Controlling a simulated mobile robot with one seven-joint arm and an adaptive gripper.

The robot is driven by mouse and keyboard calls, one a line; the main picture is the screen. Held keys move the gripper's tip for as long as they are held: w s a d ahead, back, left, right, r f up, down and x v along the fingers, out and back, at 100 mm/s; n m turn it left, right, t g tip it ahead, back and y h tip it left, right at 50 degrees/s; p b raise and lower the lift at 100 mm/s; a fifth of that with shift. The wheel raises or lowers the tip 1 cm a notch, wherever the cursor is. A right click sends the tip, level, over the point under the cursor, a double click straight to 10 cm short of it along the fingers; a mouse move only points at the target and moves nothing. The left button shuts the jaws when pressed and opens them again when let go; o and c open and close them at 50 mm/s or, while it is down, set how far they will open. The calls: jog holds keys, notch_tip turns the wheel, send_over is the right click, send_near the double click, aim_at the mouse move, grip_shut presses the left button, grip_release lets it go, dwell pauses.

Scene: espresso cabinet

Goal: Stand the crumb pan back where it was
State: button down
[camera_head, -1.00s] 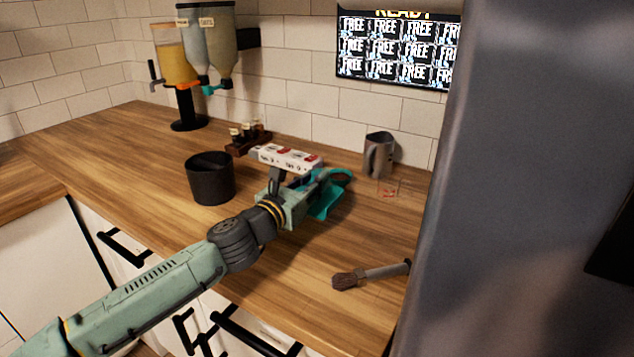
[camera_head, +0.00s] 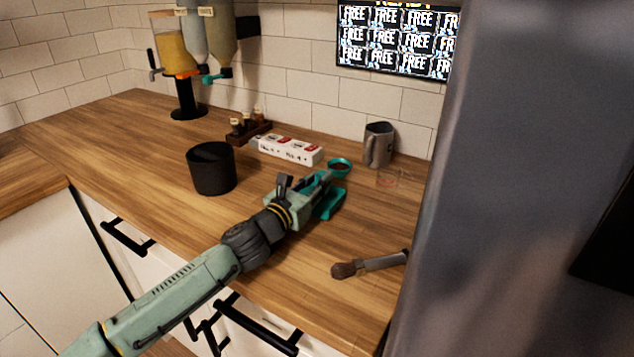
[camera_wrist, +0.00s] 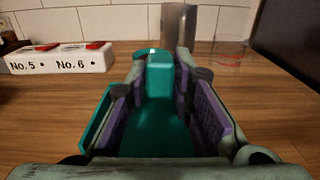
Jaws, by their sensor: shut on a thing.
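The teal crumb pan (camera_head: 330,205) is at my gripper's end, over the right part of the wooden counter. My gripper (camera_head: 314,190) is shut on it. In the wrist view the crumb pan (camera_wrist: 158,82) shows between the two purple-padded fingers, with a flat teal surface below and a teal edge outside the left finger. The pan looks low over the counter; I cannot tell whether it touches. The fingers and wrist hide part of it.
Around are a grey metal pitcher (camera_head: 378,146), a clear glass (camera_head: 388,179), a white numbered strip (camera_head: 288,150), a black bin (camera_head: 211,168) and a brush (camera_head: 372,264). A tall grey body blocks the right.

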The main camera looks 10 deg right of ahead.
jog(key=shift+f+b, duration=0.45)
jog(key=shift+b, duration=0.05)
jog(key=c, duration=1.4)
grip_release()
jog(key=shift+r, duration=0.1)
jog(key=shift+r+p, duration=0.2)
jog(key=shift+p, duration=0.15)
jog(key=b+v, duration=0.1)
jog(key=v, duration=0.3)
jog(key=b+v, duration=0.2)
jog(key=v, duration=0.2)
jog(key=b+v, duration=0.1)
jog(key=v, duration=0.3)
jog(key=shift+r, duration=0.35)
jog(key=shift+r, duration=0.15)
